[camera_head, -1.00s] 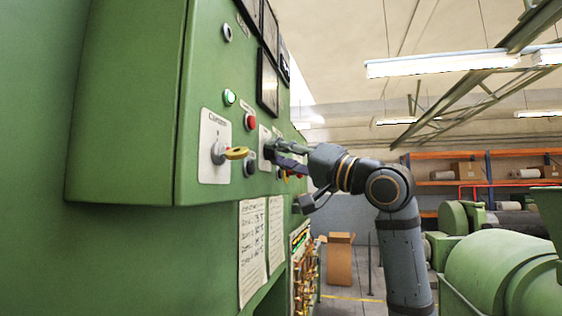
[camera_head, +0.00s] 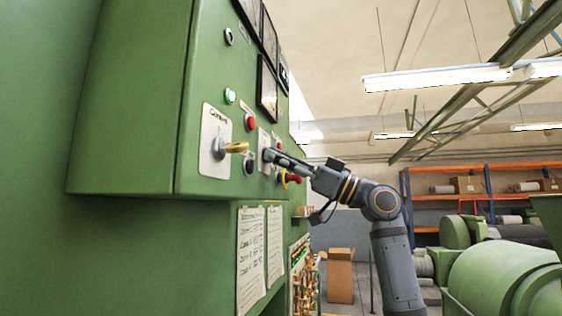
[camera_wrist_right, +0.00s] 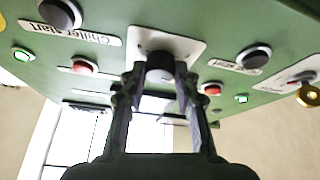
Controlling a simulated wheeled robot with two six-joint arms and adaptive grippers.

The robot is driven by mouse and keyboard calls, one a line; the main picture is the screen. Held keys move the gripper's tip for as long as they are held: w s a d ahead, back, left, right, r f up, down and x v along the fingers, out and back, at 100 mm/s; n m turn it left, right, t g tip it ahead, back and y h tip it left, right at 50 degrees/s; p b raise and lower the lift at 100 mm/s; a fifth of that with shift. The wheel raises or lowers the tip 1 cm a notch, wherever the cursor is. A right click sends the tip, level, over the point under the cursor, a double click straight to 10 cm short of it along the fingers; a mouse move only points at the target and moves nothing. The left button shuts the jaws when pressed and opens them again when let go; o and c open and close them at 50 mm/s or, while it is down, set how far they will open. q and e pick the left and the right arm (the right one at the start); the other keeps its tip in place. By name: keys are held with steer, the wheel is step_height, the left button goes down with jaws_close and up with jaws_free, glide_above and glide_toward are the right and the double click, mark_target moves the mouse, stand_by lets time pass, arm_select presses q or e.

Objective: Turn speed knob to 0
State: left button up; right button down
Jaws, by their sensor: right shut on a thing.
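The speed knob (camera_wrist_right: 160,68) is a dark round knob on a white plate in the right wrist view; its lettering cannot be read. In the head view its pale plate (camera_head: 264,141) shows on the green panel, with the knob mostly hidden behind the fingers. My right gripper (camera_head: 272,156) reaches the panel from the right. In the right wrist view the gripper (camera_wrist_right: 158,82) has one finger on each side of the knob and is shut on it. My left gripper is not in view.
A red button (camera_head: 251,123) and a lit green button (camera_head: 230,96) are above. A red and yellow switch (camera_head: 290,179) lies just below the fingers. Paper sheets (camera_head: 251,247) hang underneath.

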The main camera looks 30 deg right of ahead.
steer(key=shift+w+d+r+n+g+y+p, duration=0.1)
steer(key=shift+n+g+y+p, duration=0.3)
steer(key=shift+n+g+p, duration=1.3)
steer(key=shift+w+d+r+n+g+y+b, duration=0.15)
steer(key=shift+n+g+y, duration=0.5)
steer(key=shift+n, duration=2.45)
steer(key=shift+s+d+n+g+y+p, duration=0.15)
steer(key=shift+n+g+p, duration=0.6)
steer(key=shift+n+g, duration=1.2)
steer(key=shift+w+a+n+t, duration=0.1)
steer(key=shift+n+t, duration=0.3)
steer(key=shift+n, duration=0.25)
steer(key=c, duration=1)
jaws_free()
steer(key=v, duration=1.1)
steer(key=shift+d+f, duration=0.2)
steer(key=shift+d, duration=0.15)
